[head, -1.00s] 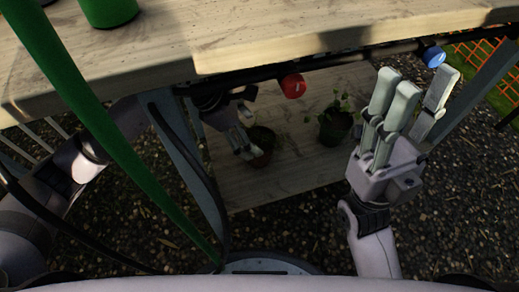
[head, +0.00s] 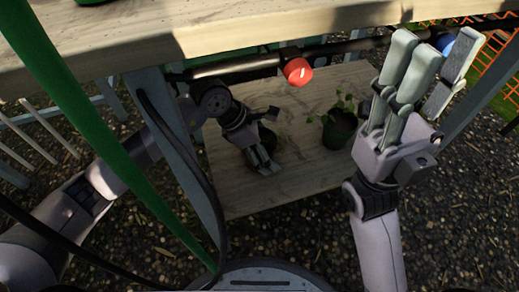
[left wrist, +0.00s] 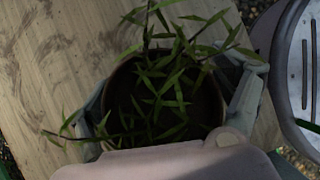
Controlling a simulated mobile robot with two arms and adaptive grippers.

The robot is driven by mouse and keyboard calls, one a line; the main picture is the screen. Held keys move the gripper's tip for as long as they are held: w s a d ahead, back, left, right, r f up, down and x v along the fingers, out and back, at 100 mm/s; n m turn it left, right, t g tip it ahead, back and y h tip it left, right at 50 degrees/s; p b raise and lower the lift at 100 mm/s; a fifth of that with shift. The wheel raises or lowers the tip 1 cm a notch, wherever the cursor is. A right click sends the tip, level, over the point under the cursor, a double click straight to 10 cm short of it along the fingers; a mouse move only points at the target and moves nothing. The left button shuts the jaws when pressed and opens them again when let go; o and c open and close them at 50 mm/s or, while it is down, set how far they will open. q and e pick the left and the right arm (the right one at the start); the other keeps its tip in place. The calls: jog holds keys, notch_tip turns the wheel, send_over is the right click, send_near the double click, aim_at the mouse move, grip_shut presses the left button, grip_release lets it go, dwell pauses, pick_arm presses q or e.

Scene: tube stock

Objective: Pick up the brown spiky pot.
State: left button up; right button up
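The brown spiky pot (left wrist: 118,85) shows from above in the left wrist view, with a brown rim and thin pointed green leaves. My left gripper (left wrist: 168,108) has its fingers on both sides of it, close to the wall. I cannot tell whether they press on it. In the head view my left gripper (head: 262,160) is low over the wooden shelf, and it mostly hides the pot (head: 268,138). My right gripper (head: 425,85) is open and empty, its fingers pointing up, right of the shelf.
Another leafy plant in a dark pot (head: 338,130) stands on the lower shelf (head: 240,195), right of my left gripper. The tabletop (head: 240,30) overhangs the shelf. A bar with a red end (head: 298,71) runs beneath it.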

pick_arm(q)
jog(key=c, duration=1.2)
jog(key=shift+c, duration=0.2)
